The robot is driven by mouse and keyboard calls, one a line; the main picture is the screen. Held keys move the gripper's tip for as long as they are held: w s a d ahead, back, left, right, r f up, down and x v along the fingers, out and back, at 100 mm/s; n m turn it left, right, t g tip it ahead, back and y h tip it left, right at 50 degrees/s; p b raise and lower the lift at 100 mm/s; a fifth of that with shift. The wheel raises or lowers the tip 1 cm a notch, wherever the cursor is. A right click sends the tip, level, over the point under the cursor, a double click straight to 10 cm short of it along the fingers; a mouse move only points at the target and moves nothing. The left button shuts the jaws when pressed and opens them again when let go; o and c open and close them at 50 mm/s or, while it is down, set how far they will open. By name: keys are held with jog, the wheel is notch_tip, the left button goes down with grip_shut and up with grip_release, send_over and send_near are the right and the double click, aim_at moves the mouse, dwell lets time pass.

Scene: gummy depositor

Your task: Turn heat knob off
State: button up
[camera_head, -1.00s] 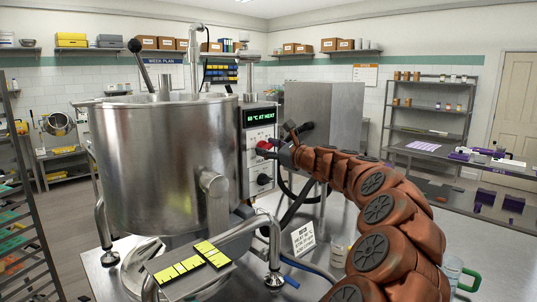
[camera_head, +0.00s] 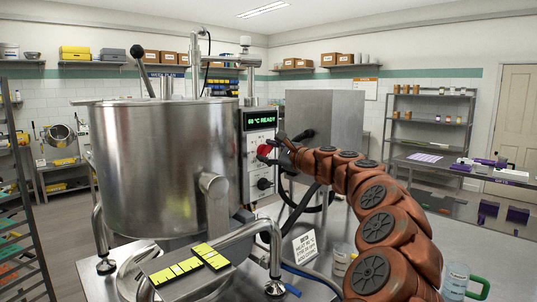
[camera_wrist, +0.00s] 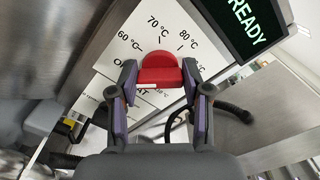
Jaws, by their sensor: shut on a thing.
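The red heat knob (camera_wrist: 160,70) sits on a white dial plate (camera_wrist: 112,55) on the control panel beside the steel kettle (camera_head: 160,160). In the wrist view the plate is tilted, with 60, 70 and 80 °C marks around the knob; a label starting with O is partly hidden. A short white mark shows at the knob's lower left edge. My gripper (camera_wrist: 161,76) is shut on the knob, one finger on each side. In the head view the knob (camera_head: 264,149) is partly covered by my gripper (camera_head: 273,151). The green display (camera_wrist: 240,22) reads READY.
A black knob (camera_head: 264,183) sits below on the panel. Dark cables and a hose (camera_head: 288,212) hang close under my arm. A grey steel box (camera_head: 325,112) stands behind it. A small sign (camera_head: 305,246) stands on the steel table.

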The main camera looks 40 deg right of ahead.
jog(key=o, duration=1.2)
jog(key=shift+c, duration=0.2)
jog(key=shift+s, duration=0.1)
jog(key=s, duration=1.1)
jog(key=shift+s+a, duration=0.15)
jog(key=shift+s, duration=0.25)
jog(key=shift+a, duration=0.1)
